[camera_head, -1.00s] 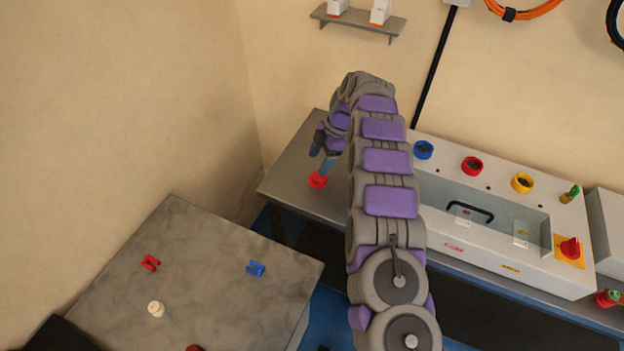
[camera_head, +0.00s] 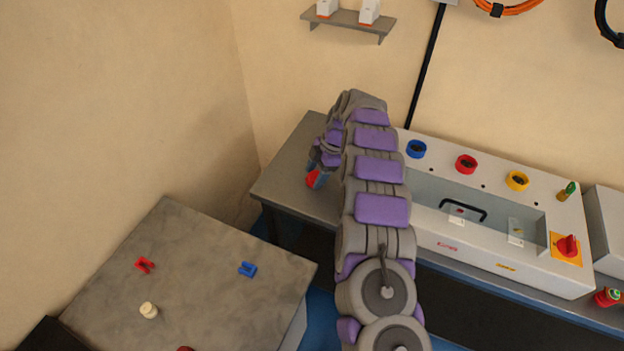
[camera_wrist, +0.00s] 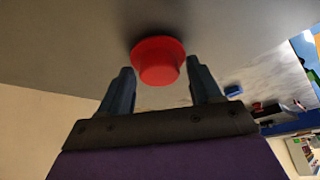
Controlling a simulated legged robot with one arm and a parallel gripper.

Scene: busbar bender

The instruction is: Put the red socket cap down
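The red socket cap (camera_wrist: 158,60) is at my fingertips in the wrist view, its wide rim toward the grey bench top. It appears to stand on the left part of the grey bench (camera_head: 287,165). My gripper (camera_wrist: 160,75) is open, with one finger on each side of the cap and slim gaps beside it. In the head view, my gripper (camera_head: 316,173) hides much of the red cap (camera_head: 312,179). Whether a finger still grazes the cap is hard to tell.
The bending machine (camera_head: 480,215) with blue, red and yellow rings stands right of my arm. A nearer grey table (camera_head: 190,270) holds a red clip (camera_head: 144,265), a blue clip (camera_head: 247,269) and a cream cap (camera_head: 148,310). Bench space left of the cap is clear.

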